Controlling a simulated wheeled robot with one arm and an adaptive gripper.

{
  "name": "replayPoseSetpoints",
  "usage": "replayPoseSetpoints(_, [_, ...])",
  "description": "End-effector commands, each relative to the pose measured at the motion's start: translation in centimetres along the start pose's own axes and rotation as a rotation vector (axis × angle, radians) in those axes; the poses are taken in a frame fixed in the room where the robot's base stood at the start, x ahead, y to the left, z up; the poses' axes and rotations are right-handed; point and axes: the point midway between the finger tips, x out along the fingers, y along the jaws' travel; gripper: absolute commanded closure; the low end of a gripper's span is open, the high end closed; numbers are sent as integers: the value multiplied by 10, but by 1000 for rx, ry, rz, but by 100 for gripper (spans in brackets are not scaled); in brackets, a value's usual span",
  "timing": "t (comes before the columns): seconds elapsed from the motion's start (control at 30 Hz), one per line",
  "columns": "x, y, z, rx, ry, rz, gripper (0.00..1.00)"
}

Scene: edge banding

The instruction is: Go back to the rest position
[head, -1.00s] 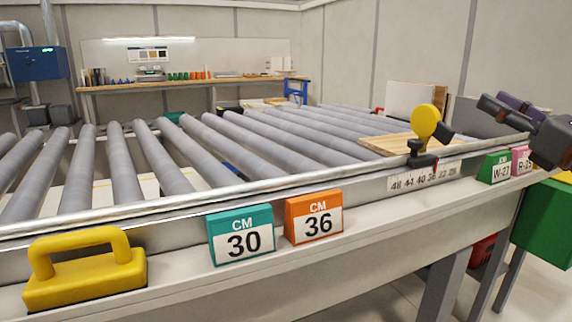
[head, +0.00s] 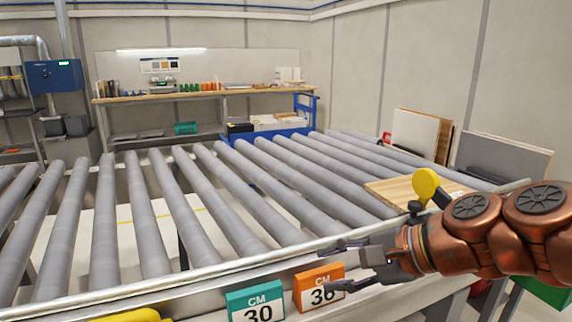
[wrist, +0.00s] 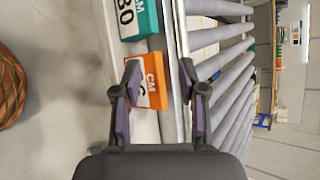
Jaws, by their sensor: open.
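My gripper (head: 345,265) is open and empty in the head view, above the front rail of the roller table, close to the orange 36 cm block (head: 318,288). In the wrist view my gripper (wrist: 163,85) has its two fingers apart, with the orange block (wrist: 152,80) showing behind the left finger. I cannot tell whether the finger touches it. The teal 30 cm block (head: 256,302) stands to the left on the front ledge and also shows in the wrist view (wrist: 138,18).
A yellow handle (head: 128,315) is cut off at the bottom left. A yellow round knob (head: 426,184) stands on the rail beside a wooden board (head: 392,190). Grey rollers (head: 200,200) fill the table. Boards (head: 415,132) lean at the back right wall.

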Motion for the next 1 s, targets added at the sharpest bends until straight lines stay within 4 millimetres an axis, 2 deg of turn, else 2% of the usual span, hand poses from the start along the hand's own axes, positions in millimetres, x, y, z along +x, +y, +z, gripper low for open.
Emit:
replayPoseSetpoints(0.03, [-4, 4, 15, -70, 7, 76, 58])
replayPoseSetpoints(0.17, [-6, 42, 30, -248, 18, 273, 58])
replayPoseSetpoints(0.27, [-17, 70, 40, -380, 12, 424, 58])
replayPoseSetpoints(0.37, [-35, 96, 46, -505, -2, 573, 58])
replayPoseSetpoints(0.6, [-98, 146, 50, -750, -74, 909, 58])
replayPoseSetpoints(0.8, [-137, 166, 48, -849, -125, 1067, 58])
replayPoseSetpoints(1.0, [-144, 172, 46, -871, -138, 1101, 58])
